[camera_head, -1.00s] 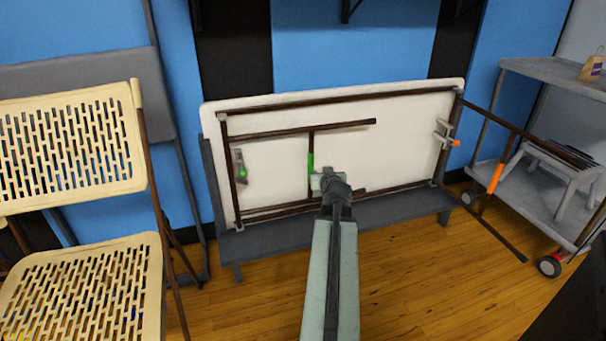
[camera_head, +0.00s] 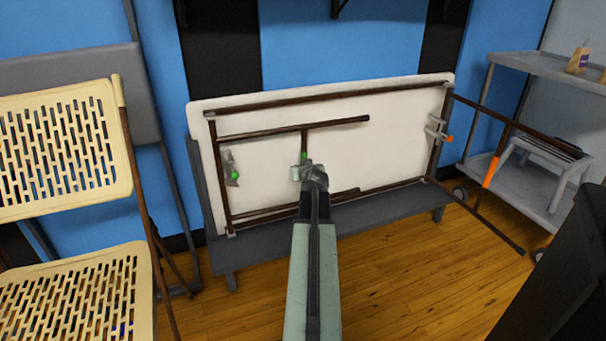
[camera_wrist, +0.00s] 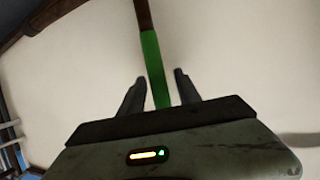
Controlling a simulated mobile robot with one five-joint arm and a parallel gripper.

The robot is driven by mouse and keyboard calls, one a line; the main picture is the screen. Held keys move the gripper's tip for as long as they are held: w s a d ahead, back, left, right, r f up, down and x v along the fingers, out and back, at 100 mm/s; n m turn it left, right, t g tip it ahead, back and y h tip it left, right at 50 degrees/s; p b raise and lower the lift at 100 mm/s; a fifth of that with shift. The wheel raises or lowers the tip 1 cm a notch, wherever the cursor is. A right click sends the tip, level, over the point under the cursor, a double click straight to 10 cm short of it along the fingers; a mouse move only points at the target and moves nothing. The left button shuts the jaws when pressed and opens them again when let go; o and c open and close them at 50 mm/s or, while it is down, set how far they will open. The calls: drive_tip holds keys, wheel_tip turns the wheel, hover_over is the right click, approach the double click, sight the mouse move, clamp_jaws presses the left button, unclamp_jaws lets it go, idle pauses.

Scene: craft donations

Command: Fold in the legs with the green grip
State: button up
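A white folding table (camera_head: 370,135) stands on its long edge, its underside facing me. The dark legs with the green grip (camera_head: 304,157) hinge at its left end and lie along the underside, apparently close to flat; any small gap is hard to judge. My gripper (camera_head: 305,172) is in front of the grip, partly hiding it. In the wrist view, the green grip (camera_wrist: 154,65) runs between the two open fingers of my gripper (camera_wrist: 158,82), with space on both sides. A catch with a green tab (camera_head: 234,175) is on the underside at the left.
The legs with the orange grip (camera_head: 490,171) stick out from the table's right end. Beige folding chairs (camera_head: 70,290) stand at the left. A grey cart (camera_head: 535,70) holds a bottle (camera_head: 578,60) at the right. Wooden floor (camera_head: 430,275) is clear in front.

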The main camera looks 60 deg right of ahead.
clamp_jaws()
drive_tip(key=shift+w+a, duration=0.1)
idle(1.3)
